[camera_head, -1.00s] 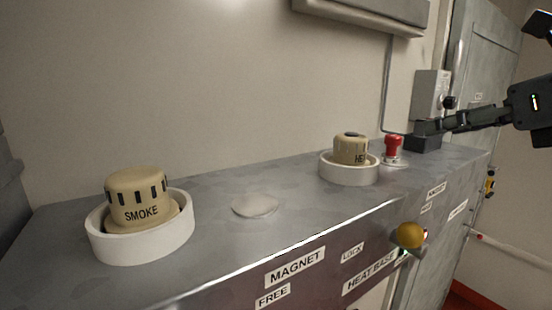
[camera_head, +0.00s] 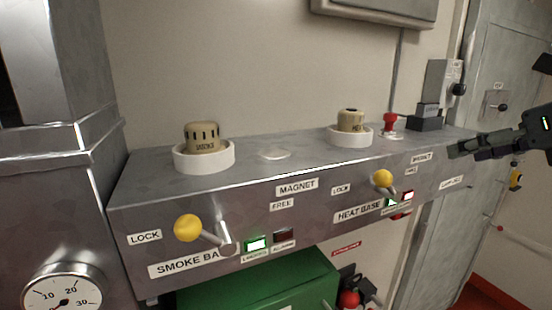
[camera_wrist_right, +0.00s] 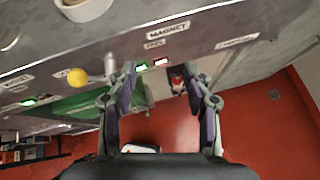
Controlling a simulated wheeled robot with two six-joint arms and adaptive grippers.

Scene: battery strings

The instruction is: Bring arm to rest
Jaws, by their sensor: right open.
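My right gripper (camera_head: 456,151) comes in from the right edge in the head view, near the right end of the grey metal bench. In the right wrist view my right gripper (camera_wrist_right: 165,85) has its two fingers spread wide with nothing between them. It hangs in front of the bench's front panel, over the red floor. My left gripper is in neither view.
The bench (camera_head: 255,170) carries a smoke detector (camera_head: 203,140) and a heat detector (camera_head: 351,122) in white bases, and a red button (camera_head: 389,122). Yellow-knobbed levers (camera_head: 188,228) stick out in front. A green box (camera_head: 265,285) stands below. A gauge (camera_head: 62,295) is at left.

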